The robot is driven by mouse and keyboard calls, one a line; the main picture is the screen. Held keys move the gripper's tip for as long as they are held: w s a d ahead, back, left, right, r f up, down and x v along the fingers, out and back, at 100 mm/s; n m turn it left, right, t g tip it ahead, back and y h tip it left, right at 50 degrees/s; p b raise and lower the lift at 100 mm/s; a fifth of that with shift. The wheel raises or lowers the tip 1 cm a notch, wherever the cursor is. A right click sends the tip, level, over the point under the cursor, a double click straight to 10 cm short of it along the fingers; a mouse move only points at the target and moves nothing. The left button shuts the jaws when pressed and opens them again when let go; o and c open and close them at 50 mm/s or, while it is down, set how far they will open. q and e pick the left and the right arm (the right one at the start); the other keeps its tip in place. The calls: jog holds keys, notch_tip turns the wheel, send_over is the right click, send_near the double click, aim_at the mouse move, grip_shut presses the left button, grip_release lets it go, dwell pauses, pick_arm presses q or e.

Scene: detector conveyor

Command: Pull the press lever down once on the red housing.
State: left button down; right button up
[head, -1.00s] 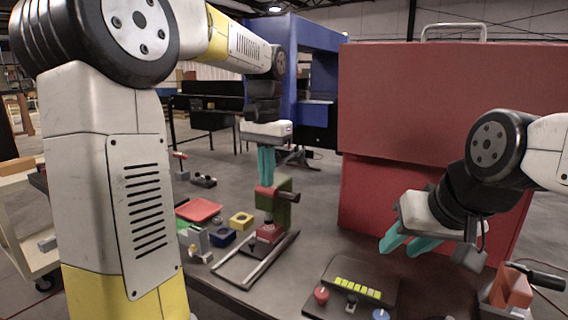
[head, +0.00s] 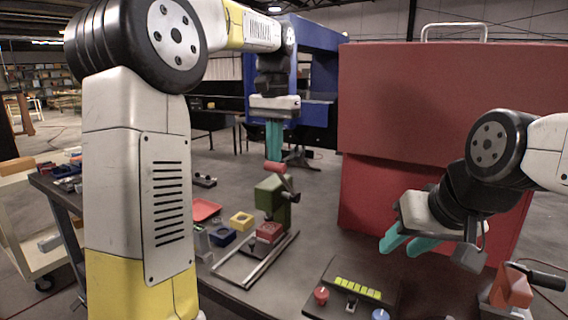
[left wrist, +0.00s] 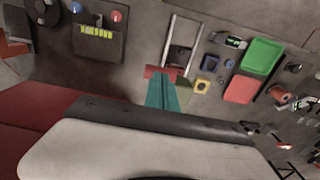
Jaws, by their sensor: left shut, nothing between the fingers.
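The press (head: 272,195) has a green body and stands on a metal rail frame on the table. Its red lever handle (head: 276,167) is raised, and it also shows in the left wrist view (left wrist: 152,72). The red housing (head: 270,231) sits under the press. My left gripper (head: 274,155) is shut and empty, its teal fingers pointing down just above the handle. Whether the fingertips touch the handle cannot be told. In the left wrist view the fingers (left wrist: 162,92) overlap the handle's edge. My right gripper (head: 408,243) is open and empty at the right, away from the press.
A control panel (head: 335,268) with knobs and yellow-green keys lies right of the press. A yellow block (head: 241,221), a blue block (head: 222,236) and a red tray (head: 205,209) lie left of it. A large red cabinet (head: 430,105) stands behind my right arm.

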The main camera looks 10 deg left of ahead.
pick_arm(q)
jog(key=shift+r, duration=2.3)
jog(key=shift+s+a, duration=0.15)
jog(key=shift+s, duration=0.15)
jog(key=s+a+f+n+t+h, duration=0.1)
jog(key=s+f+n+t, duration=0.1)
jog(key=s+f, duration=0.5)
jog(key=s+a+f+n+t+h, duration=0.1)
jog(key=s+f+t, duration=0.3)
jog(key=s, duration=0.9)
notch_tip(320, 180, down, 3)
jog(key=shift+s+a+r+n, duration=0.1)
jog(key=shift+s+a+n, duration=0.1)
jog(key=shift+a+n, duration=0.25)
